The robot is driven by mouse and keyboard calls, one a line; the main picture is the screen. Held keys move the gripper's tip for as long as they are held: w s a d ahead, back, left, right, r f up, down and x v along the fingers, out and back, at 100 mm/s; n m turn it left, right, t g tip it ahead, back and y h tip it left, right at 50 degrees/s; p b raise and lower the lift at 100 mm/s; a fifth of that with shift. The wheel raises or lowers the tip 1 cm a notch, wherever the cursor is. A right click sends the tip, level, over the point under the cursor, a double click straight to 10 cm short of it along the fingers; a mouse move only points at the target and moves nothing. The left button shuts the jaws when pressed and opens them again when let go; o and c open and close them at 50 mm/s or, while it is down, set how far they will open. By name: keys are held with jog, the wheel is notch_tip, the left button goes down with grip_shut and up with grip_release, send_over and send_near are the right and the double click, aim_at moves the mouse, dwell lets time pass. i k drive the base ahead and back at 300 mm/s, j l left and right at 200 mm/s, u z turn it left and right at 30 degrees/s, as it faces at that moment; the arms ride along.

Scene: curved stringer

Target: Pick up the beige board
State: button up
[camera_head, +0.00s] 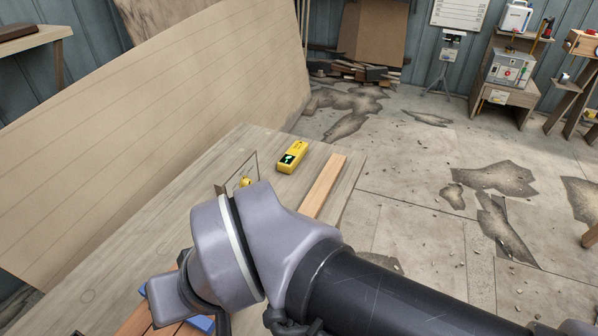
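A light tan wooden board (325,184), narrow and straight, lies flat near the right edge of the workbench (196,232). My arm hides its near end. A large beige panel (170,115) with faint parallel lines stands tilted along the bench's left side. I cannot tell for certain which of these the task calls the beige board. My arm reaches in from the lower right over the bench, its wrist at lower left. My gripper is hidden or out of the picture, so its fingers do not show.
A yellow device (292,157) with a small screen and a thin metal square (246,168) lie on the bench. A small yellow item sits by my wrist. Reddish-brown wood (138,321) and something blue (203,324) show beneath my wrist. Cracked open floor lies to the right.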

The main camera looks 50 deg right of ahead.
aim_at(311, 207)
jog(key=z, duration=1.75)
jog(key=i+l+u, duration=0.75)
jog(key=l, duration=0.25)
jog(key=i+l+u, duration=0.25)
jog(key=l, duration=0.15)
